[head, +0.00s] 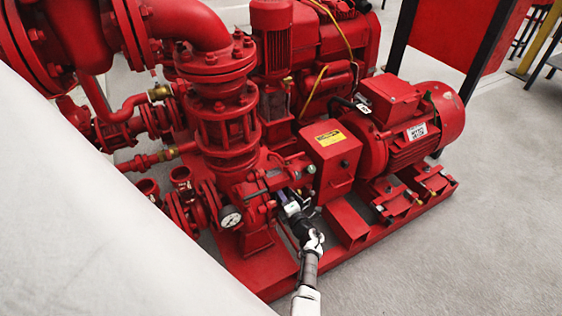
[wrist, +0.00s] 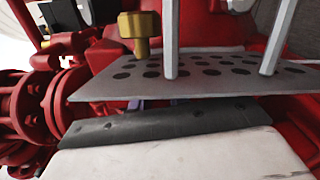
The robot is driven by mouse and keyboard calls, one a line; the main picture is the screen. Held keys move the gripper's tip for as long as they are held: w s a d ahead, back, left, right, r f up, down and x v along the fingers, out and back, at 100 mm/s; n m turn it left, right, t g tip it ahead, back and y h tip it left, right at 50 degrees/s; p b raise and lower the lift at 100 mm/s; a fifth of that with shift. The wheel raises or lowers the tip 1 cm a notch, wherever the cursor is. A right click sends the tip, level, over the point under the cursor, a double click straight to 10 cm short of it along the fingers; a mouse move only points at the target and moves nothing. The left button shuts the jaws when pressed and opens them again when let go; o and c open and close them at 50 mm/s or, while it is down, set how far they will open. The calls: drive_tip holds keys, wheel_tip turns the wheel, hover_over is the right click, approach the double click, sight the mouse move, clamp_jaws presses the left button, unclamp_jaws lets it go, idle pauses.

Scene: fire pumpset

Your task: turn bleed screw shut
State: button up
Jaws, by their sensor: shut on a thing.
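My gripper (head: 291,208) reaches in from the bottom of the head view to the lower front of the red pump, just right of the round gauge. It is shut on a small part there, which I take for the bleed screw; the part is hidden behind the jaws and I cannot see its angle. In the wrist view a brass-coloured knob with a stem (wrist: 141,30) stands above a grey perforated plate (wrist: 225,75); I cannot tell whether this is the bleed screw. The fingertips are not clear in the wrist view.
A white-faced gauge (head: 230,217) is close left of my gripper. A red box with a yellow label (head: 332,150) and the red motor (head: 410,125) stand to the right. Red flanged pipes (head: 215,70) rise at the left. Grey floor at the lower right is clear.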

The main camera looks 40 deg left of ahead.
clamp_jaws()
drive_tip(key=shift+m, duration=0.3)
drive_tip(key=shift+m+p, duration=0.5)
drive_tip(key=shift+m, duration=2.2)
drive_tip(key=shift+o, duration=2.3)
unclamp_jaws()
drive_tip(key=shift+a, duration=0.1)
